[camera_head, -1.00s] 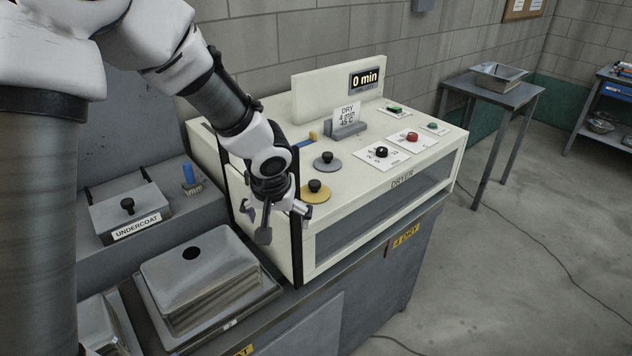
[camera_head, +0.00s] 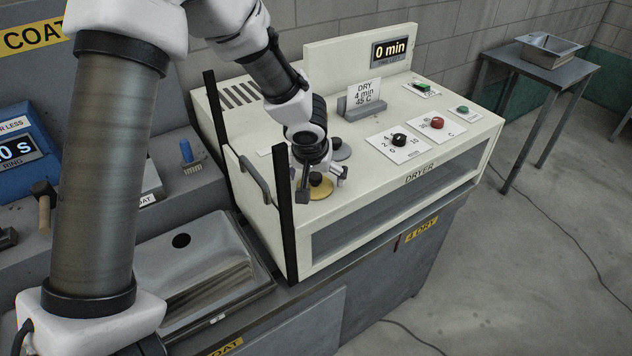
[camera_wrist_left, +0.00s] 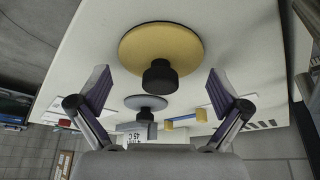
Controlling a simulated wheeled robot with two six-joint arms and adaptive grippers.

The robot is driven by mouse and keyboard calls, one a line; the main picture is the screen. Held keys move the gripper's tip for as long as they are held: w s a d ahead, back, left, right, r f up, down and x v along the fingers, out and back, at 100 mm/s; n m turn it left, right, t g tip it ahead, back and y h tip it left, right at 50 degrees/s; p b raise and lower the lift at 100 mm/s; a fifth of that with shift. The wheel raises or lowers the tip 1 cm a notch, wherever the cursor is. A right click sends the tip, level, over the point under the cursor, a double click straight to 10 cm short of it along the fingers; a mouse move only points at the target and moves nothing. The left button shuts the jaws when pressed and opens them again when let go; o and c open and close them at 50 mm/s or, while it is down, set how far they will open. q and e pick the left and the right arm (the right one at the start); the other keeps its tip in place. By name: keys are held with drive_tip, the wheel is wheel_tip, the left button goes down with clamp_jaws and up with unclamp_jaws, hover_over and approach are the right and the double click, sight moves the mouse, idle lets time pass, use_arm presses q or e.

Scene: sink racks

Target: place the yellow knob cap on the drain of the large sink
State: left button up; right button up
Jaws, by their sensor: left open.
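The yellow knob cap (camera_head: 325,193) is a flat yellow disc with a black knob, lying on top of the cream dryer near its front left corner. It also shows in the left wrist view (camera_wrist_left: 142,48). My left gripper (camera_head: 322,184) is at the cap, partly covering it in the head view. In the left wrist view its open fingers (camera_wrist_left: 158,88) stand either side of the black knob, with gaps on both sides and nothing held. The metal sink (camera_head: 215,262) has a dark round drain (camera_head: 181,240) and lies left of the dryer, partly behind my arm. My right gripper is not in view.
A grey knob cap (camera_head: 340,149) lies behind the yellow one. The dryer (camera_head: 400,188) carries a card holder (camera_head: 362,107), a black dial (camera_head: 398,140) and buttons. Dark upright posts (camera_head: 287,225) and a handle (camera_head: 258,180) stand at its left side, between cap and sink.

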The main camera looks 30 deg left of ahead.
use_arm(q)
drive_tip(key=shift+s+d+r, duration=0.1)
drive_tip(key=shift+s+r, duration=0.1)
drive_tip(key=shift+c, duration=1.1)
drive_tip(key=shift+s+d+r, duration=0.1)
drive_tip(key=shift+s+r, duration=0.05)
drive_tip(key=shift+s, duration=0.1)
drive_tip(key=c, duration=0.6)
drive_tip(key=shift+s, duration=0.2)
drive_tip(key=c, duration=1)
clamp_jaws()
